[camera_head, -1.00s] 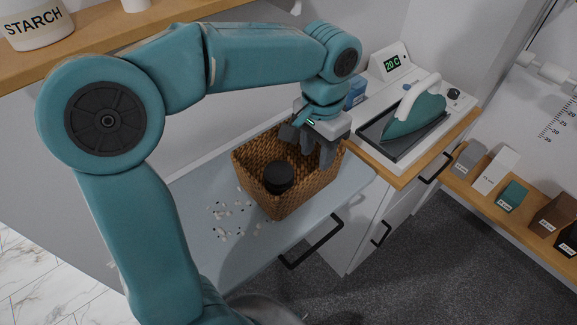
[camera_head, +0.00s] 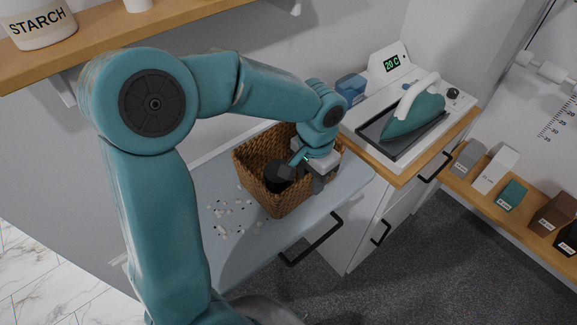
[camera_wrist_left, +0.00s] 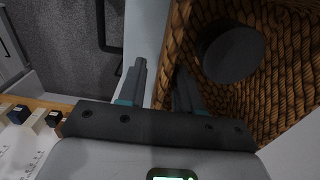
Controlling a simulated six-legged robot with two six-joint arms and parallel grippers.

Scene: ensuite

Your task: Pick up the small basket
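The small basket (camera_head: 256,187) is brown and woven, and stands upright on the pale blue counter. A dark round lidded object (camera_head: 272,177) sits inside it and also shows in the wrist view (camera_wrist_left: 233,53). My left gripper (camera_head: 302,179) is down at the basket's right wall, pointing downward. In the wrist view the basket's wall (camera_wrist_left: 174,42) runs between the two fingers, one outside and one inside the basket. The fingers are apart, with a visible gap between the outer finger and the wall. My right gripper is in neither view.
An iron (camera_head: 415,112) rests on a white unit with a display right of the basket. A blue box (camera_head: 351,88) stands behind. Small white and dark bits (camera_head: 232,217) lie on the counter left of the basket. A shelf (camera_head: 130,42) overhangs at upper left.

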